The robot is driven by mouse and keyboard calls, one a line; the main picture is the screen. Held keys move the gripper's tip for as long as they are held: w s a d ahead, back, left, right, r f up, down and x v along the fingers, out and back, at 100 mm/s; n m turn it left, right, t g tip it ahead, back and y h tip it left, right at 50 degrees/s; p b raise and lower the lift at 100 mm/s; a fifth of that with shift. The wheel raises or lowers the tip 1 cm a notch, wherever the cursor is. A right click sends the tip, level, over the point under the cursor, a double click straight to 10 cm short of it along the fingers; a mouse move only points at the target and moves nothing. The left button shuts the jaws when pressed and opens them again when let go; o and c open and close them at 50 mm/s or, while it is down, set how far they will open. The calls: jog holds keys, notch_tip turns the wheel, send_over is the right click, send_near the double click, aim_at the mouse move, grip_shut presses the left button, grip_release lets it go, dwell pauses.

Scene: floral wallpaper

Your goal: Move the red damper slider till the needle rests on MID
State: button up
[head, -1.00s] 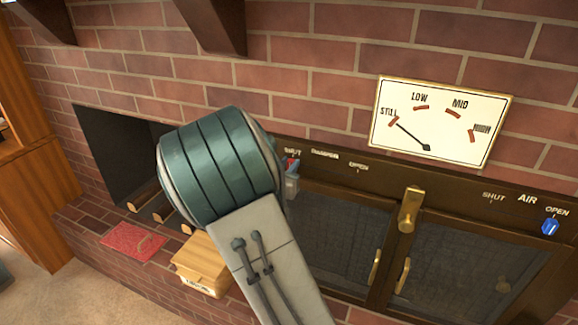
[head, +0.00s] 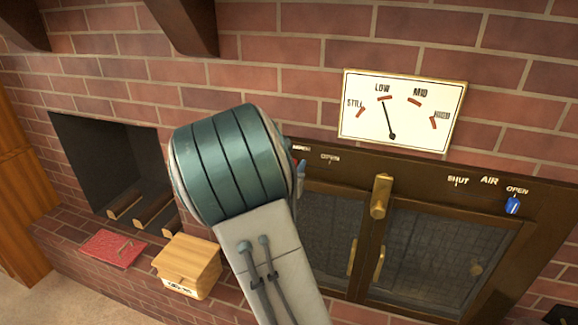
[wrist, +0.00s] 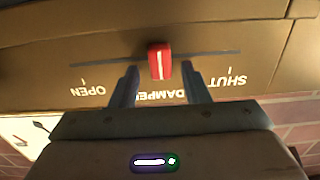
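The red damper slider (wrist: 160,62) sits on its dark slot in the wrist view, a little to the SHUT side of the middle. The wrist view is upside down, with OPEN at left and SHUT at right. My gripper (wrist: 160,70) is open, with one finger on each side of the slider and a gap showing on both sides. The gauge (head: 440,95) on the brick wall shows STILL, LOW, MID and HIGH. Its needle (head: 390,119) points at about LOW.
A blue AIR slider (head: 513,205) stands at the OPEN end on the right. Glazed doors with a brass latch (head: 381,196) lie below. A wooden box (head: 188,265) and a red mat (head: 112,248) rest on the brick ledge at left.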

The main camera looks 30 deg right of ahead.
jog(key=shift+a, duration=0.15)
jog(key=v, duration=1.3)
jog(key=shift+s+a+p, duration=0.2)
jog(key=shift+s+p, duration=0.1)
jog(key=shift+p, duration=0.1)
jog(key=a+r+n+g+y+p, duration=0.2)
jog(key=a+n+y+p, duration=0.3)
jog(key=a+y, duration=0.65)
jog(key=s+d+r+n+g+p, duration=0.1)
jog(key=s+g, duration=0.1)
jog(key=s, duration=0.4)
jog(key=s+d+r+n+g+y+p, duration=0.1)
jog(key=s+r+g, duration=0.1)
jog(key=s, duration=0.4)
jog(key=s+d+r+n+g+p, duration=0.1)
jog(key=s+g, duration=0.3)
jog(key=s, duration=0.2)
jog(key=shift+s+d+r+n, duration=0.2)
jog(key=shift+r+n, duration=0.1)
jog(key=shift+n, duration=0.1)
